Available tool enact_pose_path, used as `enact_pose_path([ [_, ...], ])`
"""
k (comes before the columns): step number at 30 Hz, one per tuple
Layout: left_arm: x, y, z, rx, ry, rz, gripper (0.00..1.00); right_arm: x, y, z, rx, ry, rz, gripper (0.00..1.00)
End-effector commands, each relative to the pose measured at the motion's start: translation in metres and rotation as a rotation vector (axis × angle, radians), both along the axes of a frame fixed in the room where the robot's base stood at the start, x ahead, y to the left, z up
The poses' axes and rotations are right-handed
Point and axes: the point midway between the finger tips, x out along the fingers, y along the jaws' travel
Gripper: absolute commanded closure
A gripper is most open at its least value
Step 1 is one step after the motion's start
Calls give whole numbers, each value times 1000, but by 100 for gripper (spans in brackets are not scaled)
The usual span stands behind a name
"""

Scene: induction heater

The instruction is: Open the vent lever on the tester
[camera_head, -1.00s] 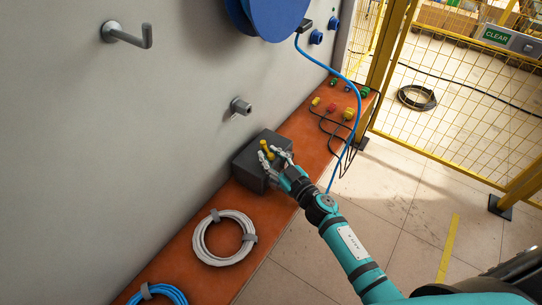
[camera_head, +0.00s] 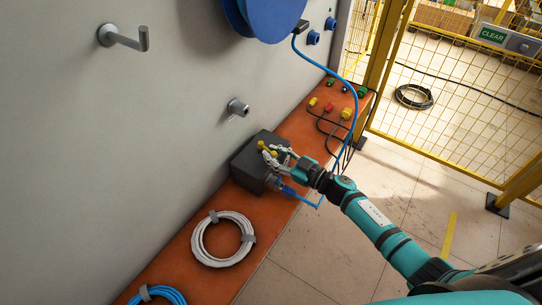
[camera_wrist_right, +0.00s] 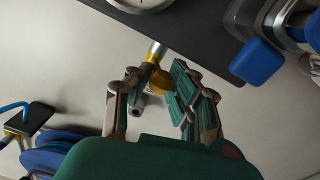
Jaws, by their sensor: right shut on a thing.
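The tester is a dark box (camera_head: 246,168) on the orange shelf against the grey wall in the head view. Small yellow parts show on its top, and I take the one at my fingers to be the vent lever (camera_head: 273,154). My right gripper (camera_head: 277,157) is at the top of the tester, shut on this yellow part. In the right wrist view the yellow lever (camera_wrist_right: 158,77) with a metal stem sits between the fingers (camera_wrist_right: 154,88); the fingers partly hide it. My left gripper is not in view.
A blue plug (camera_head: 288,190) with a blue cable is at the tester's right side, close to my gripper. A grey cable coil (camera_head: 203,240) lies nearer on the shelf. Coloured connectors (camera_head: 328,108) with black leads lie beyond. A wall peg (camera_head: 238,107) is above the tester.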

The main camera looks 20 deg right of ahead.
Motion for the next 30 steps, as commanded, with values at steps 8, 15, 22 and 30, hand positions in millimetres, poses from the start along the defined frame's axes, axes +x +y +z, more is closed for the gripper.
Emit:
enact_pose_path([
  [8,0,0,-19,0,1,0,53,5,-9,-3,-4,-1,159,100],
  [15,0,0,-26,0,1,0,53,7,-11,-2,-2,0,225,100],
  [22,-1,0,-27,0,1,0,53,7,-12,-1,0,1,238,100],
  [30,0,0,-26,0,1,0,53,7,-11,-1,0,1,237,75],
])
